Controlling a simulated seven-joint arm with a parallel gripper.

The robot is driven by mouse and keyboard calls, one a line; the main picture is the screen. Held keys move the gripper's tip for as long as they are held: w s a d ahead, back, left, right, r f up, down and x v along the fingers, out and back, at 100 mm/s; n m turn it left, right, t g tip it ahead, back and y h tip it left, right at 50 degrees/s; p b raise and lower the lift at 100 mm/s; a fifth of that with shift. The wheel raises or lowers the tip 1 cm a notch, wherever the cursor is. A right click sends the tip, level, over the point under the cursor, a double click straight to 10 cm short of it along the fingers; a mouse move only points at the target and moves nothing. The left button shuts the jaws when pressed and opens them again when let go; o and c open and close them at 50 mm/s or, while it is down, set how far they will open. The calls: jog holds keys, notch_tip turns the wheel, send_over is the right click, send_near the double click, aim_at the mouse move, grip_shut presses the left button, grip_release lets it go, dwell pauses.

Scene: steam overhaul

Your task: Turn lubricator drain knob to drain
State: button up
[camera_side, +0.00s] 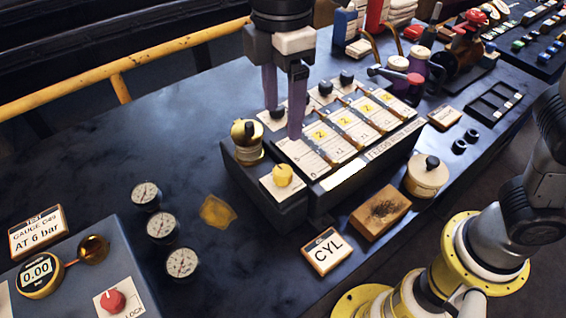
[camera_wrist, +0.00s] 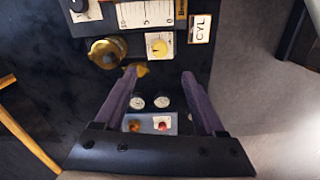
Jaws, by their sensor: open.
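The lubricator is a dark box (camera_side: 262,202) with a row of cream gauge panels and black knobs on top. A yellow knob (camera_side: 283,175) sits on a cream plate at its near left corner. The yellow knob also shows in the wrist view (camera_wrist: 157,45), with a dark mark on its face; I cannot read the plate's lettering. My gripper (camera_side: 283,123) is open and empty, pointing down above the lubricator, apart from the yellow knob. In the wrist view, my gripper (camera_wrist: 160,74) has its fingertips just below the knob in the picture, one on each side.
A brass cap with a black top (camera_side: 247,140) stands left of the yellow knob. A CYL sign (camera_side: 327,251), a brown brush block (camera_side: 380,212) and a cream round tin (camera_side: 427,177) lie in front. Several small dials (camera_side: 162,226) and a grey gauge box (camera_side: 75,270) stand left.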

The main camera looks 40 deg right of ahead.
aim_at(283, 170)
notch_tip(283, 170, down, 13)
jog(key=shift+d+r, duration=0.1)
jog(key=shift+r, duration=0.05)
dwell(0.4)
grip_shut()
